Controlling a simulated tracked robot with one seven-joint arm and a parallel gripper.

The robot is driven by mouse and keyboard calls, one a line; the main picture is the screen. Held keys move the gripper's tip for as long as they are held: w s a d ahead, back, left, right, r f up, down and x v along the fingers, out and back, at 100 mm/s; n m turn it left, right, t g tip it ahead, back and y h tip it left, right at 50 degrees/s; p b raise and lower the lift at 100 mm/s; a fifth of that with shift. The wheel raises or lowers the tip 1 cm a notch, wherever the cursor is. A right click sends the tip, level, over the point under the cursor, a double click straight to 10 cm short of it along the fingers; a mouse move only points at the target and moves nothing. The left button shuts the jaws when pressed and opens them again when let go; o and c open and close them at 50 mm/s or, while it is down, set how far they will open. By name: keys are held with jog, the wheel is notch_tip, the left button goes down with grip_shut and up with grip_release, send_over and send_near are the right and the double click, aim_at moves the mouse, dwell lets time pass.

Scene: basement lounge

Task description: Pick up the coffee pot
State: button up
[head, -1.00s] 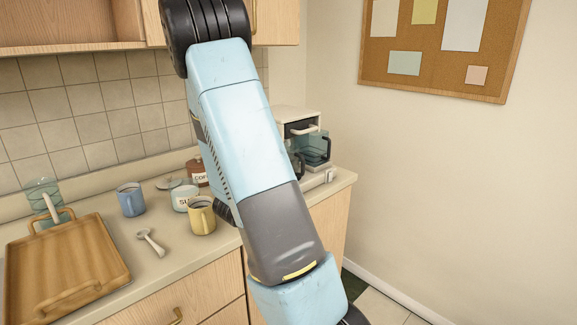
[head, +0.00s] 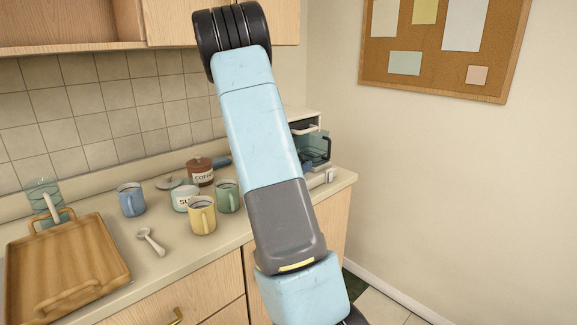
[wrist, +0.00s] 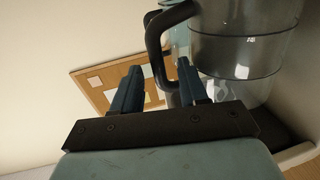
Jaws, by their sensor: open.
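The coffee pot (head: 319,147) is a clear glass jug with a dark handle, standing in the coffee maker (head: 308,120) at the right end of the counter. My arm partly covers it in the head view. In the wrist view, the pot (wrist: 240,48) fills the upper right, and its black handle (wrist: 154,48) curves out to the left. My gripper (wrist: 160,76) is open. Its two dark blue fingers point toward the handle, which shows in line with the gap between them. I cannot tell whether the handle is inside the gap or just beyond it.
A yellow mug (head: 202,216), green mug (head: 228,197), blue mug (head: 131,200), sugar jar (head: 184,198) and coffee canister (head: 200,173) stand left of my arm. A wall (head: 440,190) rises beyond the counter's right end.

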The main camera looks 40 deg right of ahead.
jog(key=shift+x, duration=1)
jog(key=shift+c, duration=0.2)
grip_shut()
dwell(0.4)
